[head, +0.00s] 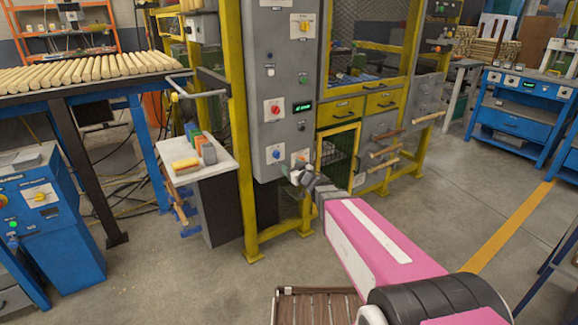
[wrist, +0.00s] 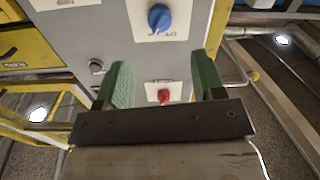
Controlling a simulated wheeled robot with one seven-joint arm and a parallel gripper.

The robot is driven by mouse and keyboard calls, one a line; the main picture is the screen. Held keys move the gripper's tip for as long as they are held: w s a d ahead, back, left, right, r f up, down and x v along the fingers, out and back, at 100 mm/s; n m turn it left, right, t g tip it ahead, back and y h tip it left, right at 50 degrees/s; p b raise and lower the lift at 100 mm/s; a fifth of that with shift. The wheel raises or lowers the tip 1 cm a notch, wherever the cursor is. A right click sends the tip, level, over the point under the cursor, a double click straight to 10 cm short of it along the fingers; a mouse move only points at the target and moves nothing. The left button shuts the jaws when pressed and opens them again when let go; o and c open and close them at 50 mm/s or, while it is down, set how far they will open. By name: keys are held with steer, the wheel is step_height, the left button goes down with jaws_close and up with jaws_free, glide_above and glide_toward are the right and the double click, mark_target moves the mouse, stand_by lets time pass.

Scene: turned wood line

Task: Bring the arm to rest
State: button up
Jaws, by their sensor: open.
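My gripper (head: 298,174) is at the end of my pink and white arm, which reaches forward to the lower part of a grey control panel (head: 290,70). In the wrist view my gripper (wrist: 162,62) has two green fingers set wide apart, with nothing held between them. The panel (wrist: 190,40) fills the space just beyond the fingers. A blue knob (wrist: 159,18) lies above the gap and a red knob (wrist: 163,95) shows between the fingers. I cannot tell whether the fingers touch the panel.
A yellow-framed machine (head: 238,120) stands around the panel. A small white-topped table (head: 190,165) with colored blocks is to its left. A rack of wooden rods (head: 90,70) is farther left, beside a blue cabinet (head: 50,215). Open floor (head: 440,190) lies to the right.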

steer(key=s+d+f+m+g+h, duration=0.2)
steer(key=d+f+m+h, duration=0.2)
steer(key=d+h, duration=0.3)
steer(key=s+d+f+m+g+h, duration=0.2)
steer(key=s+d+f+m+h, duration=0.15)
steer(key=d, duration=0.55)
steer(key=s+d+f+g, duration=0.1)
steer(key=s+f+g, duration=0.1)
steer(key=s+g, duration=0.3)
steer(key=s+d+f+g, duration=0.2)
steer(key=s+g, duration=0.4)
steer(key=s, duration=0.7)
steer(key=shift+s+d+f+m, duration=0.15)
steer(key=shift+s+f+m, duration=0.25)
steer(key=shift+f, duration=0.35)
